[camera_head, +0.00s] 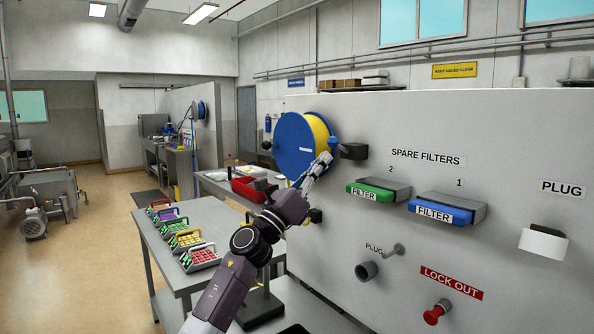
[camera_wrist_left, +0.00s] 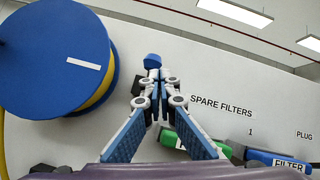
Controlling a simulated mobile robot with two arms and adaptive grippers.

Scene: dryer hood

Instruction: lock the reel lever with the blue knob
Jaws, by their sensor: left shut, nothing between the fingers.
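The reel (camera_head: 302,146) has a blue face and a yellow winding, and is mounted on the grey panel. It fills the upper left of the left wrist view (camera_wrist_left: 50,60). My left gripper (camera_head: 324,162) is at the reel's right edge in the head view. In the left wrist view its fingertips (camera_wrist_left: 153,80) are together and hold nothing. A blue knob (camera_wrist_left: 152,60) shows just beyond the fingertips; I cannot tell whether they touch it. The lever itself is mostly hidden behind the fingers. My right gripper is in neither view.
Right of the reel, the panel carries a black block (camera_head: 354,151), a green filter (camera_head: 371,192) and a blue filter (camera_head: 440,210). Lower down are a plug socket (camera_head: 366,271) and a red lock-out knob (camera_head: 436,312).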

